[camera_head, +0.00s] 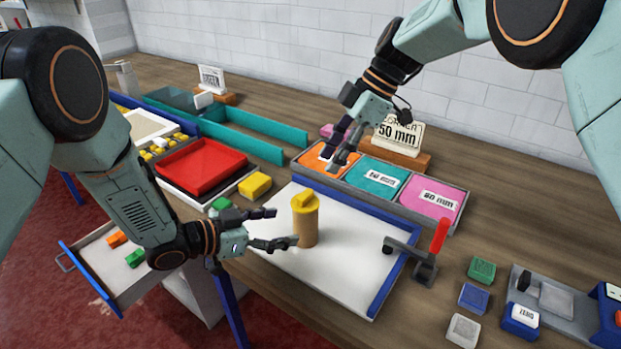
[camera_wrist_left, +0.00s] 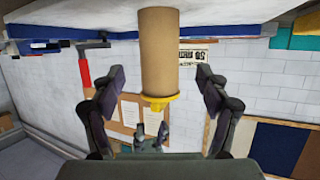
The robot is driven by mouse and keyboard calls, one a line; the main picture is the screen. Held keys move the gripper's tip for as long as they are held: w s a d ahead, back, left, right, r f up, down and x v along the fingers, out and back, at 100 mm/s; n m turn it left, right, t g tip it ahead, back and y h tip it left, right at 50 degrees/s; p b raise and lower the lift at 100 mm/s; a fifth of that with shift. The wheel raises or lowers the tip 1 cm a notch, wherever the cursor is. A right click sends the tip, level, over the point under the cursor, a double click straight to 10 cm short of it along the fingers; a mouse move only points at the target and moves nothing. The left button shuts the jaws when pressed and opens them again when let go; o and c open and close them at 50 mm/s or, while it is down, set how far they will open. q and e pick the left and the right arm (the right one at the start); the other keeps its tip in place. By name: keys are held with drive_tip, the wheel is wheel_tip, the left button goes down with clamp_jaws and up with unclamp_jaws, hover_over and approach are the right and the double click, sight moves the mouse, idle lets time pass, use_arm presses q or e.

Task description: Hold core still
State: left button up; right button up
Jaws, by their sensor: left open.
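The core, a tan upright cylinder (camera_head: 305,228) with a yellow piece (camera_head: 305,202) on top, stands on the white board (camera_head: 345,265). My left gripper (camera_head: 287,227) is open at the core's left side, low down, with its fingers pointing towards it. In the left wrist view the core (camera_wrist_left: 160,50) appears upside down, centred between the two spread fingers (camera_wrist_left: 160,100), with visible gaps on both sides. My right gripper (camera_head: 334,160) hangs over the orange compartment (camera_head: 325,160) of the tray; its finger opening is unclear.
A black clamp with a red handle (camera_head: 437,240) stands at the board's right edge. The tray also has teal (camera_head: 378,178) and pink (camera_head: 432,197) compartments. A red tray (camera_head: 201,167) and a yellow block (camera_head: 255,186) lie to the left. An open drawer (camera_head: 120,262) is below left.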

sight(295, 225)
use_arm(q)
drive_tip(key=x, duration=0.6)
drive_tip(key=shift+w+d+f, duration=0.2)
drive_tip(key=shift+w+d, duration=0.05)
drive_tip(key=shift+d, duration=0.2)
drive_tip(key=shift+c, duration=0.3)
